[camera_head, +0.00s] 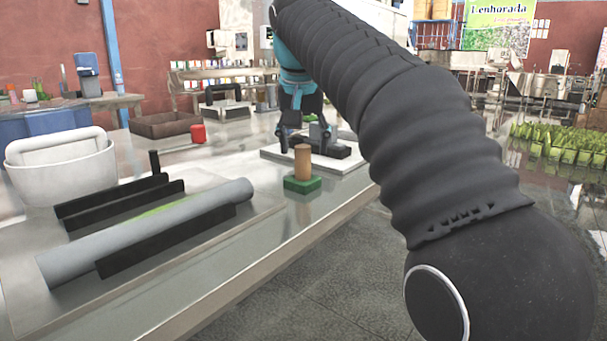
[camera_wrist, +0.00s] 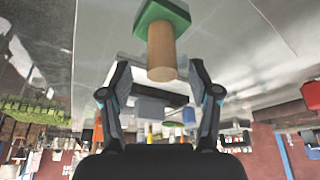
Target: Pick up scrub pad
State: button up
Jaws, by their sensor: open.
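The scrub pad is a green square block (camera_head: 303,184) with an upright wooden cylinder handle (camera_head: 303,161), standing on the grey table. In the upside-down wrist view, the green block (camera_wrist: 163,14) is at the top centre and the handle (camera_wrist: 161,48) points down from it. My gripper (camera_head: 305,133) is open and empty, close to the handle and behind it in the head view. In the wrist view the handle's end lies between the two spread fingertips (camera_wrist: 159,65) in the picture. I see no contact; the exact depth gap is unclear.
Behind the scrub pad, a white board (camera_head: 347,163) carries a dark fixture with a grey block. At left, a long grey tube (camera_head: 150,230) lies by black rails (camera_head: 122,206), near a white tub (camera_head: 62,172). A red can (camera_head: 198,133) stands farther back. The table's front edge is near the pad.

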aim_at(303, 163)
jog(key=shift+x, duration=2.5)
jog(key=shift+s+a+f, duration=0.1)
jog(key=shift+s+a, duration=0.05)
jog(key=shift+s, duration=0.05)
grip_shut()
